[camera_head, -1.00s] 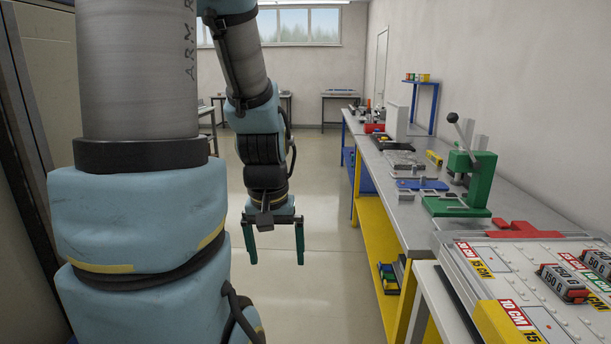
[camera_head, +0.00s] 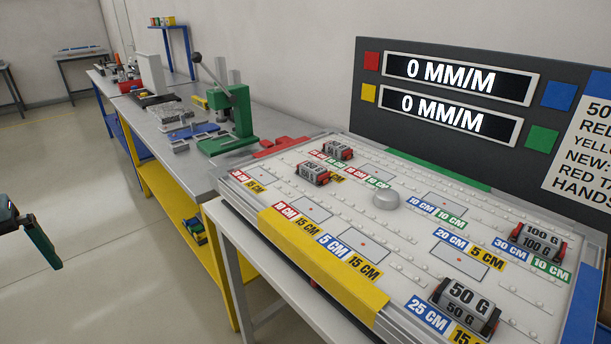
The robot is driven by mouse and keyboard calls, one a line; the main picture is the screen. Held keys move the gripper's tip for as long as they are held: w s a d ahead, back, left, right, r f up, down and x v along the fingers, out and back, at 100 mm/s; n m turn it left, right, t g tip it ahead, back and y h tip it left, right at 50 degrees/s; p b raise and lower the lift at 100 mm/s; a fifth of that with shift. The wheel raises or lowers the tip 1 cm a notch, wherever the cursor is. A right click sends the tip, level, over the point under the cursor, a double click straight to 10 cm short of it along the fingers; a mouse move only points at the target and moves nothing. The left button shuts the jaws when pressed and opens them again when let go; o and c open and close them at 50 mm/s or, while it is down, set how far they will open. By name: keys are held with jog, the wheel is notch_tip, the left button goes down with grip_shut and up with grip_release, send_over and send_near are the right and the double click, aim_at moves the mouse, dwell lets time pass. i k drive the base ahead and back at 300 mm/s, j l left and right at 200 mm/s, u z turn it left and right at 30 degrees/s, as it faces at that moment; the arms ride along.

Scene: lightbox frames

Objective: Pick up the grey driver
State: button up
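I cannot make out anything that is clearly a grey driver in the current view. A round grey knob-like piece (camera_head: 386,199) stands on the white test board (camera_head: 345,210); I cannot tell if it is a driver. My gripper (camera_head: 40,243) is cut off by the left edge, with one green finger showing. That finger stands at the outer end of the palm, and a second earlier both fingers were wide apart with nothing between them. The gripper is over open floor, left of the benches and touching nothing.
The board bears weight blocks (camera_head: 465,305) and has a yellow front strip (camera_head: 320,260). A dark display panel (camera_head: 450,100) rises behind it. A long grey bench (camera_head: 180,150) further back holds a green press (camera_head: 232,120) and a blue plate (camera_head: 193,131). The floor at left is clear.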

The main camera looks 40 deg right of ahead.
aim_at(334, 148)
jog(key=i+l+z, duration=0.45)
jog(key=z, duration=0.25)
jog(key=i+l+z, duration=0.1)
jog(key=i+z, duration=0.25)
